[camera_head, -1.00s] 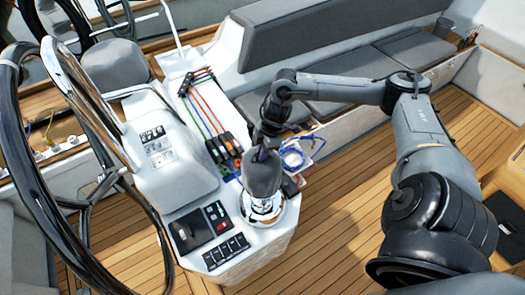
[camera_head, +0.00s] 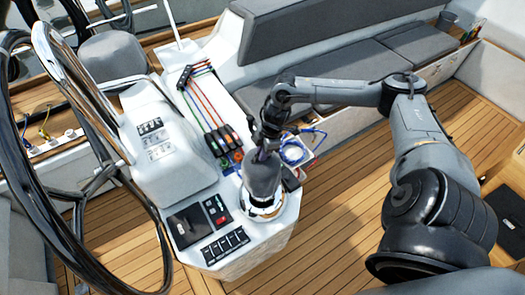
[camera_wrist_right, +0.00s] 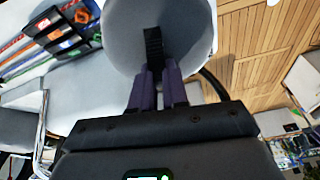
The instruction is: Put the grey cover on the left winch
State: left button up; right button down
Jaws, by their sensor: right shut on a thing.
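The grey cover (camera_head: 263,180) is over the chrome winch (camera_head: 262,211) on the console's near right corner. The cover hides the winch's upper part, and a chrome band shows below its lower edge. In the right wrist view the cover (camera_wrist_right: 190,35) is a large grey round shape with a black strap (camera_wrist_right: 153,48) on top. My right gripper (camera_head: 263,153) is above the cover. Its purple fingers (camera_wrist_right: 157,88) are shut on the strap. Whether the cover rests on the winch or is just above it I cannot tell. My left gripper is not in view.
The console (camera_head: 195,255) carries a dark screen and switches. Behind the winch are rope clutches (camera_head: 222,145) with coloured lines. A blue coiled rope (camera_head: 293,152) lies right of my gripper. The steering wheel (camera_head: 75,95) stands at left. The wooden floor (camera_head: 345,195) is open at right.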

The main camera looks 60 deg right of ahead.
jog(key=shift+f, duration=0.1)
dwell(0.3)
jog(key=shift+f+b, duration=1)
jog(key=shift+f, duration=0.8)
jog(key=shift+f+b, duration=1.05)
jog(key=shift+f, duration=1.25)
jog(key=c, duration=1.1)
grip_release()
jog(key=shift+o, duration=0.5)
